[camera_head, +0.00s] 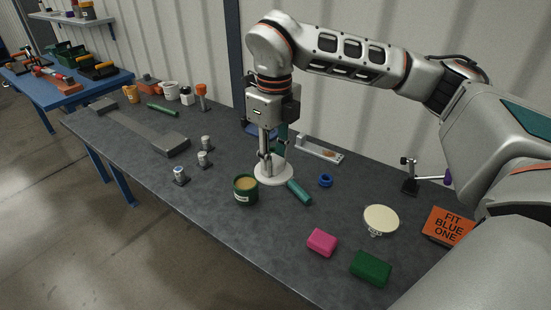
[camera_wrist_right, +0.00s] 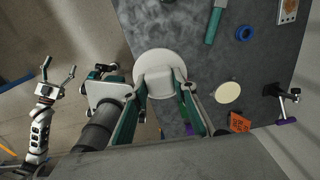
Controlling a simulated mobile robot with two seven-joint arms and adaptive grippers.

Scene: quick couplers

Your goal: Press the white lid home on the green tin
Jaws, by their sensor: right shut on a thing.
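The green tin (camera_head: 245,196) stands upright on the dark bench, with a pale label and a tan round top face. The white lid (camera_head: 273,176) is a round disc just right of and behind the tin. My right gripper (camera_head: 267,157) points down and is shut on the lid's raised block. The wrist view shows this white block (camera_wrist_right: 161,80) between my right fingers (camera_wrist_right: 163,92), with the lid's disc (camera_wrist_right: 158,58) beyond it. The lid is apart from the tin; its height above the bench is unclear. The tin is hidden in the wrist view. My left gripper (camera_wrist_right: 58,80) is open and empty, off the bench.
A teal cylinder (camera_head: 299,193) lies beside the lid, with a blue ring (camera_head: 325,180) to its right. A pink block (camera_head: 321,242), green block (camera_head: 371,268), cream disc (camera_head: 381,219) and orange sign (camera_head: 448,227) are at right. Small metal couplers (camera_head: 180,175) stand left of the tin.

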